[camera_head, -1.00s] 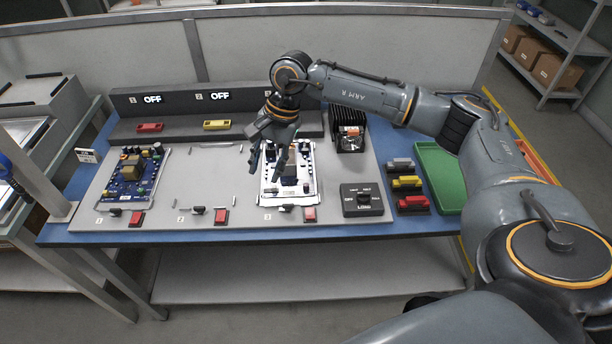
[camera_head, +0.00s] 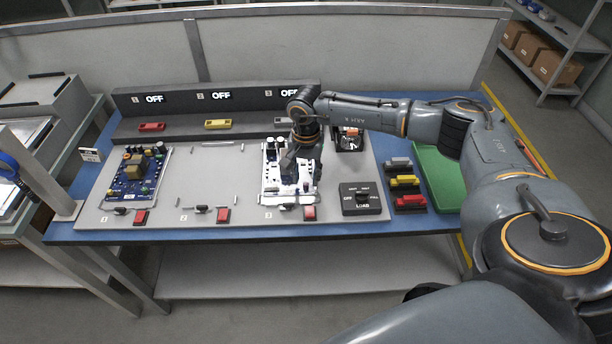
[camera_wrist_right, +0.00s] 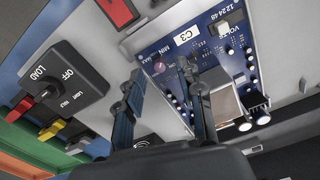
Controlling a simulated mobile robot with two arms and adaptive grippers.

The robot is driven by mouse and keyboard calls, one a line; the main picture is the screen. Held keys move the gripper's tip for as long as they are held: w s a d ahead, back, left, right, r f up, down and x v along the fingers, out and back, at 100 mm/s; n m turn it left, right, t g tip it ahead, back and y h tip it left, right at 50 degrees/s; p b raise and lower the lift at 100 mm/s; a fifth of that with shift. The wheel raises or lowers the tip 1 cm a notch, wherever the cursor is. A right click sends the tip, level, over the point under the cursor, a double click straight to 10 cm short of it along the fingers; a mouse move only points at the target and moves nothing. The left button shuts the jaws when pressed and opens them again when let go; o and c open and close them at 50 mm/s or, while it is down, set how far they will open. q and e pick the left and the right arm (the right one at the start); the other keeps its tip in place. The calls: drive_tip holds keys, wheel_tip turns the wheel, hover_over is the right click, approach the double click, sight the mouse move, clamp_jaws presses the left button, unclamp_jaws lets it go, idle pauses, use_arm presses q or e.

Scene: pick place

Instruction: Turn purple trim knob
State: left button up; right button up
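A small round purple trim knob (camera_wrist_right: 158,68) sits on the blue circuit board (camera_wrist_right: 233,50) beside the MIN/MAX print in the right wrist view. In the head view the board (camera_head: 272,183) lies at station 3, bright and partly hidden by my arm; the knob cannot be made out there. My right gripper (camera_head: 304,183) is over this board, pointing down. In the wrist view its fingers (camera_wrist_right: 163,80) are apart with nothing between them, and the knob shows beyond the gap, nearer the left finger. Contact cannot be judged. My left gripper is not in view.
A black LOAD switch box (camera_head: 361,199) stands right of the board, with coloured blocks (camera_head: 406,182) and a green tray (camera_head: 437,180) beyond. A red button (camera_head: 309,212) is in front. Station 2 is empty; another board (camera_head: 135,175) lies at station 1. The displays show OFF.

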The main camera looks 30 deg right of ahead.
drive_tip(key=shift+f, duration=0.85)
clamp_jaws()
drive_tip(key=shift+m, duration=0.3)
